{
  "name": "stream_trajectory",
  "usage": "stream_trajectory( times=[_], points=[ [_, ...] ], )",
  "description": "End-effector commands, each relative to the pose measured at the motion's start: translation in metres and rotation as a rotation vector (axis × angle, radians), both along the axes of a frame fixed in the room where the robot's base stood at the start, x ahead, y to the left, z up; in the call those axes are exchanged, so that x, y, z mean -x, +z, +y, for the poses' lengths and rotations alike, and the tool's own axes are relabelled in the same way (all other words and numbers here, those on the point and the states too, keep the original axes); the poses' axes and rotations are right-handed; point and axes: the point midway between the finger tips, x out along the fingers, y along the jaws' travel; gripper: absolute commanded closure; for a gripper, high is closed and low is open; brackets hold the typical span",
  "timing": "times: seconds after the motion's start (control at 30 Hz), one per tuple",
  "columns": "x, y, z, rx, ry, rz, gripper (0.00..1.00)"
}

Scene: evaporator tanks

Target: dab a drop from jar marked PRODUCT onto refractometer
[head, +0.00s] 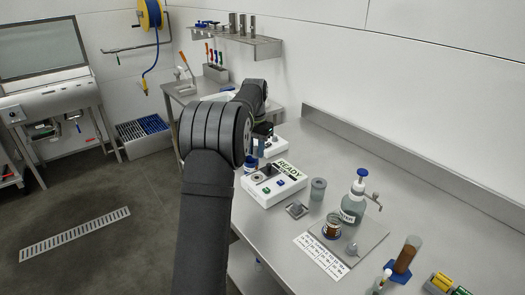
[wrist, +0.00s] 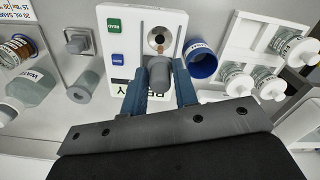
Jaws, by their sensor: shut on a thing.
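The white refractometer (head: 275,184) stands on the steel bench and its display reads READY. In the wrist view the refractometer (wrist: 115,72) shows a green and a blue button and a round metal sample well (wrist: 159,38). My gripper (wrist: 160,72) is shut on a grey round-ended handle (wrist: 158,74). A thin brownish tip of it shows at the near edge of the well; I cannot tell whether it touches.
A water wash bottle (head: 354,203) and a grey cup (head: 318,189) stand to the right. A small square grey block (head: 297,209) sits before the cup. A blue-rimmed container (wrist: 201,62) and a white rack (wrist: 240,42) of capped jars stand close beside the refractometer.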

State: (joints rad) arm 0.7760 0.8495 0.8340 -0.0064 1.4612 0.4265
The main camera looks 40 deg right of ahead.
Motion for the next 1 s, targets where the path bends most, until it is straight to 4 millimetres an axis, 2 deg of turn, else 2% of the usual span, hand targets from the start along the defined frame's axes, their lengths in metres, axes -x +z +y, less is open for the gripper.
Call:
stream_trajectory(
  times=[0.37, 1.0],
  points=[
    [0.001, -0.003, 0.0, 0.0, -0.002, 0.0, 0.95],
    [0.001, -0.032, 0.0, 0.0, -0.002, 0.0, 0.95]
  ],
)
